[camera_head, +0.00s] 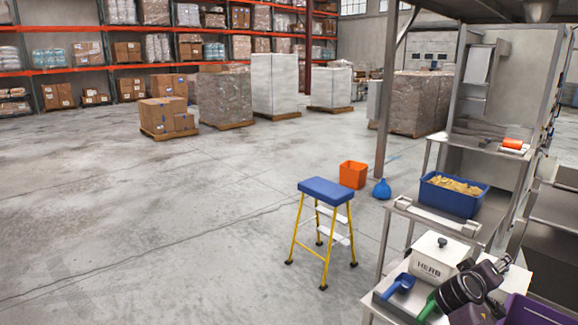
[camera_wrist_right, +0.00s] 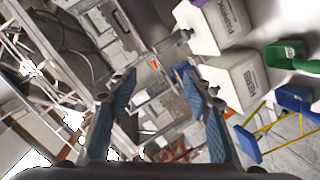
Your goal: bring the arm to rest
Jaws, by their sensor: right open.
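My right arm and gripper (camera_head: 475,285) show as a dark shape at the lower right of the head view, over the bench beside the white HERB bin (camera_head: 440,252). In the right wrist view my right gripper (camera_wrist_right: 157,72) has its two blue-padded fingers spread wide, with nothing between them. The HERB bin (camera_wrist_right: 232,82) is to the right of the fingers there, apart from them. A green scoop (camera_wrist_right: 288,57) and a blue scoop (camera_wrist_right: 294,98) lie farther right. My left gripper is not in view.
Blue scoop (camera_head: 400,284) and green scoop (camera_head: 428,305) lie by the bin. A purple container (camera_head: 535,312) is at the lower right corner. A blue tub (camera_head: 452,200) stands on the shelf behind. A blue-topped yellow stool (camera_head: 326,190) stands left of the bench. Open floor (camera_head: 150,230) lies farther left.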

